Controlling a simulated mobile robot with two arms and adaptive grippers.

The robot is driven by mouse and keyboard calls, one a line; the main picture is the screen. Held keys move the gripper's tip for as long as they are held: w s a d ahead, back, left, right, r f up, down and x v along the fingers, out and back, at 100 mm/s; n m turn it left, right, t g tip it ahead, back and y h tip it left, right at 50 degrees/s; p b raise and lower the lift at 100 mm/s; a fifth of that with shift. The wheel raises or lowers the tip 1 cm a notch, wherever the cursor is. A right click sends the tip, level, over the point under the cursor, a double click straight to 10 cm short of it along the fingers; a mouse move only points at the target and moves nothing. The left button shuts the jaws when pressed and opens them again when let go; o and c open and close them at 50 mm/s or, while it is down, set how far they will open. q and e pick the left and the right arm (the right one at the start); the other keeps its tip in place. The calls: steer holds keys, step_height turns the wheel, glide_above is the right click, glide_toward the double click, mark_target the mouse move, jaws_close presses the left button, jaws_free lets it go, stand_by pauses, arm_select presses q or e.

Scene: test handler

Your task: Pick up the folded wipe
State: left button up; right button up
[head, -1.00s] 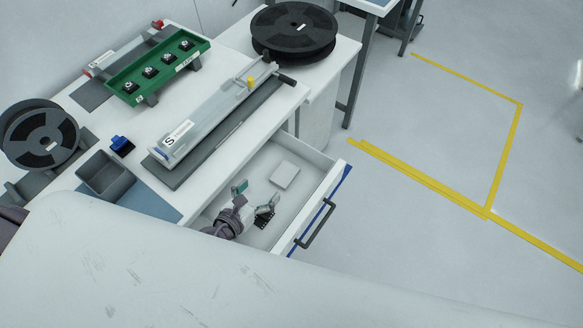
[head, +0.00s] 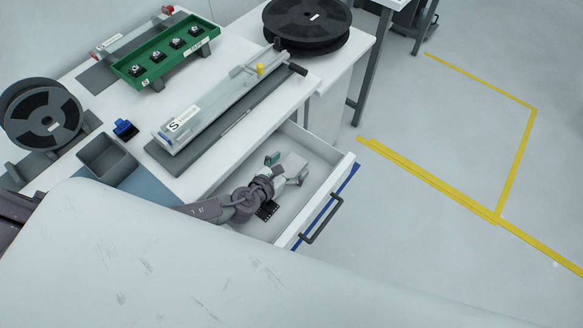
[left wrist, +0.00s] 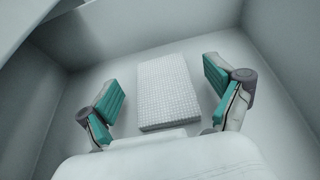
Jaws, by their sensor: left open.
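The folded wipe (left wrist: 167,90) is a white, textured rectangle lying flat on the floor of the open drawer. In the head view the wipe (head: 293,162) is partly hidden behind my left gripper (head: 286,170). In the left wrist view my left gripper (left wrist: 160,98) is open, with one green-padded finger on each side of the wipe and a gap between each finger and the wipe. I cannot tell the gripper's exact height above it. My right gripper is not in view.
The drawer (head: 343,172) has raised walls and a dark handle (head: 322,220). A black gridded piece (head: 267,210) lies in the drawer by my left wrist. The bench above holds a grey bin (head: 106,160), a long grey device (head: 222,100), a green tray (head: 165,55) and black reels (head: 306,25).

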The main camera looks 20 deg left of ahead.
arm_select(q)
steer(key=shift+x, duration=1.15)
steer(key=shift+s, duration=0.1)
steer(key=shift+c, duration=0.2)
steer(key=c, duration=0.8)
